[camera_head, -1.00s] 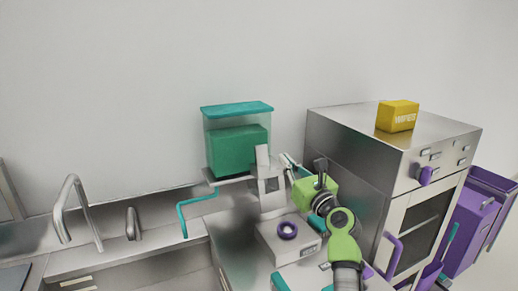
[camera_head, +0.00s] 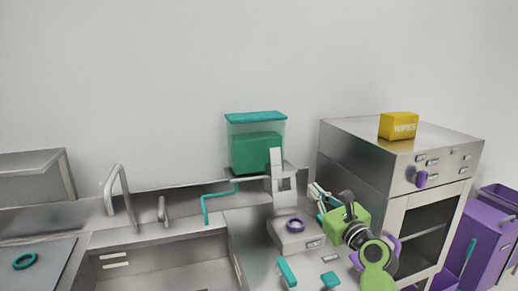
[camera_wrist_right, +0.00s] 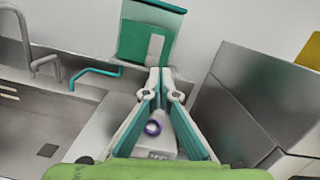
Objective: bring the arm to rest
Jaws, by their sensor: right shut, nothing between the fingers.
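My right gripper (camera_head: 316,189) points up and away from me, just left of the steel oven's side. In the right wrist view its two long fingers meet at the tips (camera_wrist_right: 160,74), shut with nothing between them. The clear bin with green contents and a teal lid (camera_head: 255,143) stands on the dispenser against the wall, left of and beyond the gripper, apart from it. It also shows in the right wrist view (camera_wrist_right: 146,38), beyond the fingertips. My left gripper is out of view.
The steel oven (camera_head: 350,155) stands close on the right, with a yellow box (camera_head: 398,126) on top. The teal bent handle (camera_head: 206,205) juts left over the counter. A sink (camera_head: 160,262) lies left.

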